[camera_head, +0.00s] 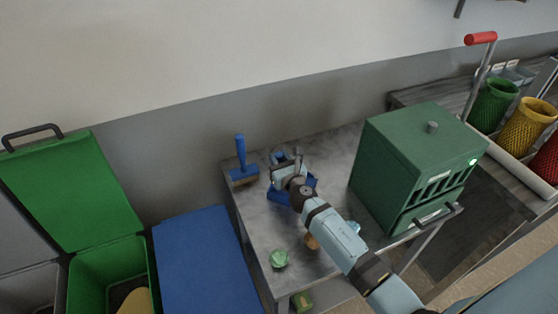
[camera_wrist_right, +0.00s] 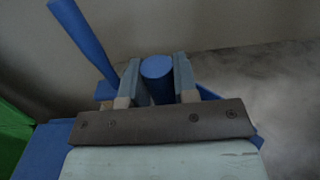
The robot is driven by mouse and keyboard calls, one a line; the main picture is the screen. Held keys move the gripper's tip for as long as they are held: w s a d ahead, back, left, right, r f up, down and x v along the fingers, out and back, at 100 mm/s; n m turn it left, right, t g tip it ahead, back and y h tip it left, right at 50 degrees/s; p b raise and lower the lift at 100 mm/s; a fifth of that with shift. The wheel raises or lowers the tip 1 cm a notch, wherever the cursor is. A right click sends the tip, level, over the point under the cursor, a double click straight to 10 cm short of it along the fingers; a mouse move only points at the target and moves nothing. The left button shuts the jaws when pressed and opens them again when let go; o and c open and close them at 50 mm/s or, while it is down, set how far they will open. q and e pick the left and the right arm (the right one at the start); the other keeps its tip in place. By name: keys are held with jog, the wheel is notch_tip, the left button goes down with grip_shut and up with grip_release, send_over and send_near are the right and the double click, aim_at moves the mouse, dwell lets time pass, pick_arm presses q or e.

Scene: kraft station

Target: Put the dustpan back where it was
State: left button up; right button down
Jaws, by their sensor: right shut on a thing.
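The blue dustpan (camera_head: 281,197) is on the grey table, mostly hidden behind my right gripper and arm in the head view. My right gripper (camera_head: 283,160) is shut on its handle; in the right wrist view the round blue handle end (camera_wrist_right: 157,68) stands between the two fingers (camera_wrist_right: 157,85). Whether the pan rests flat on the table or hangs just above it, I cannot tell. A blue hand brush (camera_head: 241,165) stands upright to the left of the dustpan, and its handle also shows in the right wrist view (camera_wrist_right: 85,38). My left gripper is not in view.
The grey table (camera_head: 255,225) also holds a green box (camera_head: 395,165) at right and a crumpled green piece (camera_head: 279,259) at the front. A blue bin lid (camera_head: 200,260) and an open green bin (camera_head: 100,265) stand left. A wall runs behind the table.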

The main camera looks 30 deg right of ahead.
jog(key=shift+f, duration=0.1)
jog(key=c, duration=0.9)
grip_release()
jog(key=s, duration=1.2)
jog(key=shift+a+b, duration=0.3)
jog(key=shift+a, duration=0.05)
